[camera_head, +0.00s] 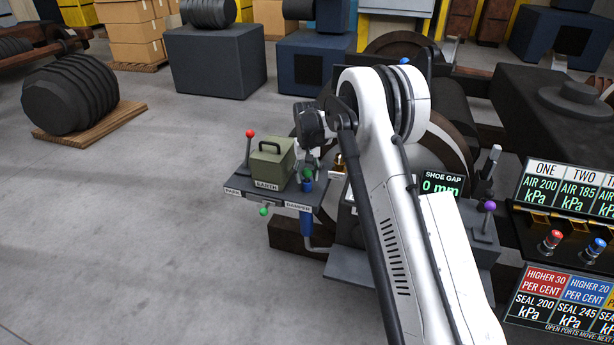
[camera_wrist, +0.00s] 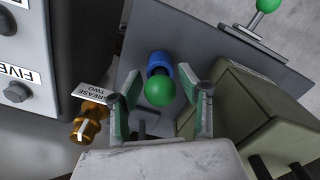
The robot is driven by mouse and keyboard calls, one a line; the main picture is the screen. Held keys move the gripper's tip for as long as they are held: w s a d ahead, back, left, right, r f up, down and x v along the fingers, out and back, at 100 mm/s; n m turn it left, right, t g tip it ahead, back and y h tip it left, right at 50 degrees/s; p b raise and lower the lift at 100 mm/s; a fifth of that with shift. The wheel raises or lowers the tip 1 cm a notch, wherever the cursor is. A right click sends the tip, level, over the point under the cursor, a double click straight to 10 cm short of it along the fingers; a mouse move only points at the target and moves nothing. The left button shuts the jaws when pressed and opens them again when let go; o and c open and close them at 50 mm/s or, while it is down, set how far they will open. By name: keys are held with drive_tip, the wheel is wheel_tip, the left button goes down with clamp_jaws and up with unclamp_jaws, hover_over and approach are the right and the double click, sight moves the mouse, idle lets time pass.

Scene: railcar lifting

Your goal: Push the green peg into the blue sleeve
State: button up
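The green peg shows as a round green head (camera_wrist: 160,92) in the wrist view, just in front of the blue sleeve (camera_wrist: 158,64). In the head view the peg (camera_head: 308,172) sits right above the blue sleeve (camera_head: 307,186), on the grey shelf's right corner. My gripper (camera_wrist: 162,95) is open, its green-padded fingers on either side of the peg's head with gaps showing. In the head view my gripper (camera_head: 309,160) is small and dark above the peg. The peg's shank and its depth in the sleeve are hidden.
An olive box marked EARTH (camera_head: 271,165) stands close left of the peg. A red-knobbed lever (camera_head: 250,134) and a green-knobbed lever (camera_head: 264,211) are on the shelf. A brass fitting (camera_wrist: 89,123) with a GREASE TWO label is near my left finger.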

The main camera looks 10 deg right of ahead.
wheel_tip(320, 180, up, 12)
drive_tip(key=shift+r, duration=0.1)
idle(0.5)
drive_tip(key=shift+r, duration=0.1)
drive_tip(key=s+r+t, duration=0.2)
drive_tip(key=s+r, duration=0.7)
drive_tip(key=s, duration=0.3)
drive_tip(key=s+r+t, duration=0.2)
drive_tip(key=s+r, duration=0.7)
drive_tip(key=s, duration=0.2)
drive_tip(key=s+f+t, duration=0.1)
drive_tip(key=s+f, duration=0.2)
drive_tip(key=s, duration=0.9)
drive_tip(key=s+f+t, duration=0.2)
drive_tip(key=s+f, duration=0.1)
drive_tip(key=s, duration=1)
drive_tip(key=shift+s, duration=0.15)
drive_tip(key=shift+c, duration=0.4)
